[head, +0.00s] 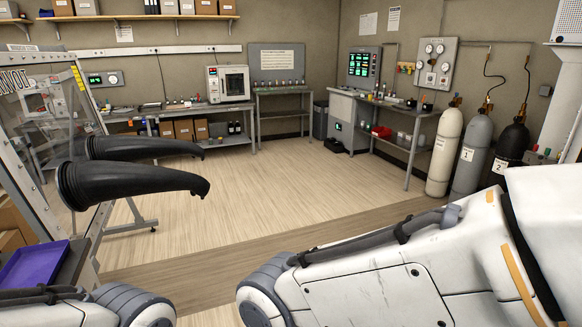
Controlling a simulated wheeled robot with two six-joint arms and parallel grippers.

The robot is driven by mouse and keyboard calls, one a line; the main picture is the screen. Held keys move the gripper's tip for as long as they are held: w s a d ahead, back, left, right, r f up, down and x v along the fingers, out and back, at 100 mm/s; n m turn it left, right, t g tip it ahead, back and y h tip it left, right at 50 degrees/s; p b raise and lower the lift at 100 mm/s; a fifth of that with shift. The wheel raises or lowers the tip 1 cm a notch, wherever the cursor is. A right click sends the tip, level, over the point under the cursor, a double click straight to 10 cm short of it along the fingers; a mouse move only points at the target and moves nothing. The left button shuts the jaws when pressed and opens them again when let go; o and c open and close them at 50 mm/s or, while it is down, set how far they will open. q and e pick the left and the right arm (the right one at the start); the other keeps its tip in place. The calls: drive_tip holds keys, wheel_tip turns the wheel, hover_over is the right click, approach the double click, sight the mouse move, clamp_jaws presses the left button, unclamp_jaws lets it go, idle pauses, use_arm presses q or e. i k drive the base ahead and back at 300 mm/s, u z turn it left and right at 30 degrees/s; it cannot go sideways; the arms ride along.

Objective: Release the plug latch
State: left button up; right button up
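I cannot make out a plug or a plug latch in the head view. Two black glove sleeves stick out from the clear, metal-framed panel of the glove box (75,75) on the left. The upper sleeve (130,147) and the lower sleeve (130,184) point right and droop at their tips. A part of my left arm shows at the bottom left corner, and a large part of my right arm fills the bottom right. Neither gripper shows.
A purple tray (35,265) lies at the lower left. Workbenches (205,112) line the back wall. Grey, black and white gas cylinders (444,155) stand at the right, beside a gauge panel (436,63). The wooden floor (260,185) in the middle is clear.

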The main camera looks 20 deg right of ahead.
sight(543, 157)
drive_tip(key=z, duration=0.85)
drive_tip(key=i, duration=1.6)
drive_tip(key=z, duration=1.25)
drive_tip(key=i, duration=0.65)
drive_tip(key=z, duration=0.2)
